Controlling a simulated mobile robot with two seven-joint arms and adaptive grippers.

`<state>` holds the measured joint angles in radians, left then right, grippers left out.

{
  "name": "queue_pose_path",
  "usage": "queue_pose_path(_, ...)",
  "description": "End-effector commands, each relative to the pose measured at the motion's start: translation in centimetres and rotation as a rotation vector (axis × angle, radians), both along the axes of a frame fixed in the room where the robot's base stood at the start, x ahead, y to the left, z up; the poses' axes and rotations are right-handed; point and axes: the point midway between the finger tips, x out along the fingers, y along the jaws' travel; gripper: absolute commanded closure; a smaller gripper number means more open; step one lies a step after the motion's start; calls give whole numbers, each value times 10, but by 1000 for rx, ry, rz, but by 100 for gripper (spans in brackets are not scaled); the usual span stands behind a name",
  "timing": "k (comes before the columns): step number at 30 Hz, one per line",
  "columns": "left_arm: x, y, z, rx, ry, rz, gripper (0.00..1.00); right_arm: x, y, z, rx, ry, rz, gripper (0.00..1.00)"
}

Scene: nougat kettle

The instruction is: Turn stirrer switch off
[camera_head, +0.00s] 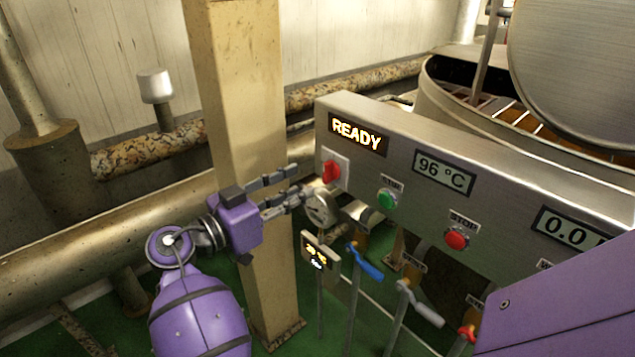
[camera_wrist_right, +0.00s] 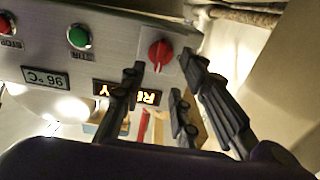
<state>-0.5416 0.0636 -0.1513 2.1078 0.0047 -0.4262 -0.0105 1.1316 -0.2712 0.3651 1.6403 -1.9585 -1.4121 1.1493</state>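The stirrer switch appears to be the red rotary knob (camera_head: 331,172) on a pale plate at the left end of the steel control panel, under the lit "READY" display (camera_head: 357,134). Its handle looks roughly upright. My right gripper (camera_head: 303,183) is just left of the knob, fingers pointing at it, open and empty. In the right wrist view the knob (camera_wrist_right: 160,54) shows just beyond the fingertips, between the two spread fingers of the right gripper (camera_wrist_right: 163,72). A small gap seems to remain; contact cannot be told. My left gripper is not in view.
The panel (camera_head: 400,150) also has a green button (camera_head: 387,198), a red STOP button (camera_head: 457,237), a "96 °C" display (camera_head: 444,174) and a "0.0" display (camera_head: 570,229). A beige post (camera_head: 240,90) stands behind my gripper.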

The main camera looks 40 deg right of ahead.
Motion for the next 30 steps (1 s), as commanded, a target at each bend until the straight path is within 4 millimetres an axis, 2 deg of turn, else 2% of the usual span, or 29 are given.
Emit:
queue_pose_path(6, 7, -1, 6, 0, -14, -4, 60, 2, -37, 2, -1, 0, -1, 71)
queue_pose_path(12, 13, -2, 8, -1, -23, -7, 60, 4, -61, 1, -1, 1, 1, 71)
queue_pose_path(23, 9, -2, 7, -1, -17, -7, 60, 5, -67, 0, 0, 2, 3, 71)
queue_pose_path(30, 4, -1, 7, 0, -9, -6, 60, 5, -67, 0, 0, 3, 3, 100)
